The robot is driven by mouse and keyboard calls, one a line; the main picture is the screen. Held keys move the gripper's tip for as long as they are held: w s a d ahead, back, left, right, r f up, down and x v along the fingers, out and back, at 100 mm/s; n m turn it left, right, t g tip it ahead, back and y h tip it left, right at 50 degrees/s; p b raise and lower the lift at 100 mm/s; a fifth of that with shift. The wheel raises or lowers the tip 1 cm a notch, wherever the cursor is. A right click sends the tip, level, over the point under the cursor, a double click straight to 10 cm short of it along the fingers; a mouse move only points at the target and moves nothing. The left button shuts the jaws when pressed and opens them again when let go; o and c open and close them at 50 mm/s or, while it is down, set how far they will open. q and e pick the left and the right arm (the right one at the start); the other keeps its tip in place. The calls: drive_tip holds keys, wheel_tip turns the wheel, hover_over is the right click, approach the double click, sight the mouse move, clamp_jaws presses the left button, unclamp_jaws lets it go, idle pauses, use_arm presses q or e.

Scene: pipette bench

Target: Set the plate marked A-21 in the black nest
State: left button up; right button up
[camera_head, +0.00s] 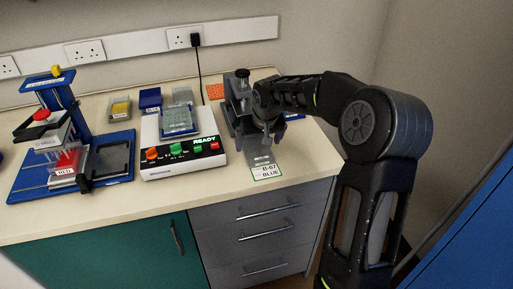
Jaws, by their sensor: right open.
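My right gripper (261,138) is open and points down at the right of the bench, above a grey, clear-looking piece (260,156). A card reading B-07 BLUE (267,172) lies at its front edge. The gripper hides much of what is under it; I cannot tell whether they touch. No marking A-21 is readable. A clear plate (178,121) sits on the white machine (185,158), whose display says READY. A dark, frame-like area (112,160) on the blue stand's base may be the black nest; I cannot tell for sure. My left gripper is not in view.
The blue stand (64,92) at left has a red knob and a RED label. Behind the machine are a yellow-filled tray (120,108), a blue box (150,98) and an orange rack (215,91). The bench front (150,198) is clear.

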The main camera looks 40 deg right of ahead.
sight(257, 152)
drive_tip(key=shift+x, duration=1.4)
drive_tip(key=c, duration=1.5)
wheel_tip(257, 152, up, 10)
drive_tip(key=shift+r+b, duration=0.1)
drive_tip(key=shift+b, duration=0.45)
